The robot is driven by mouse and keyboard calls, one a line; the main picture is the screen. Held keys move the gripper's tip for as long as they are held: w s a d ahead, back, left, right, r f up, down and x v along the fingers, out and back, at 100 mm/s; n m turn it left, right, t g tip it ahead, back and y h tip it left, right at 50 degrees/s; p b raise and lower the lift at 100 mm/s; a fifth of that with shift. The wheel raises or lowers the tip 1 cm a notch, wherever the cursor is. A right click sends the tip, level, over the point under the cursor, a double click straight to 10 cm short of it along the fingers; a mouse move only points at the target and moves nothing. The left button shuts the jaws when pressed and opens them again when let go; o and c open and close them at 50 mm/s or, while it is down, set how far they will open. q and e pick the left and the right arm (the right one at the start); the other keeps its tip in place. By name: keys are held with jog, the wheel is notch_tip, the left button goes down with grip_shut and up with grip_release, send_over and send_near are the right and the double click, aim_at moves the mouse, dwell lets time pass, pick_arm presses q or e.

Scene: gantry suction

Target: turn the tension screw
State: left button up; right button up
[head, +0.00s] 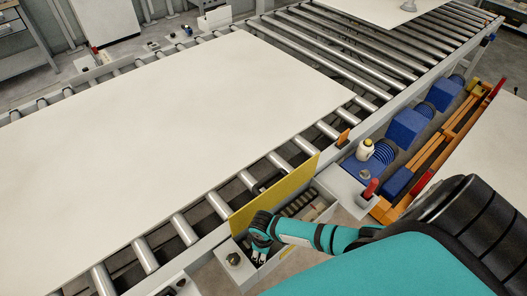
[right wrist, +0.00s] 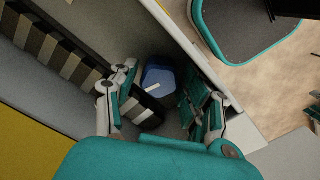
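A blue knob with a white stripe (right wrist: 158,76), probably the tension screw, sits in a grey housing in the right wrist view. My right gripper (right wrist: 160,88) is open, one finger on each side of the knob. Whether the fingers touch the knob cannot be told. In the head view my right gripper (head: 259,256) reaches down into the open housing (head: 268,267) beside the conveyor and hides the knob there. A dark and light ribbed strip (right wrist: 60,55) lies inside the housing, near one finger. My left gripper is not in view.
A raised yellow cover (head: 275,194) stands along the housing's conveyor side. A large white panel (head: 150,120) rests on the rollers (head: 183,229). Blue motors (head: 408,127), a red-topped post (head: 370,188) and an orange frame (head: 440,145) stand at the right.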

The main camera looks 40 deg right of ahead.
notch_tip(320, 180, up, 12)
dwell(0.6)
dwell(0.5)
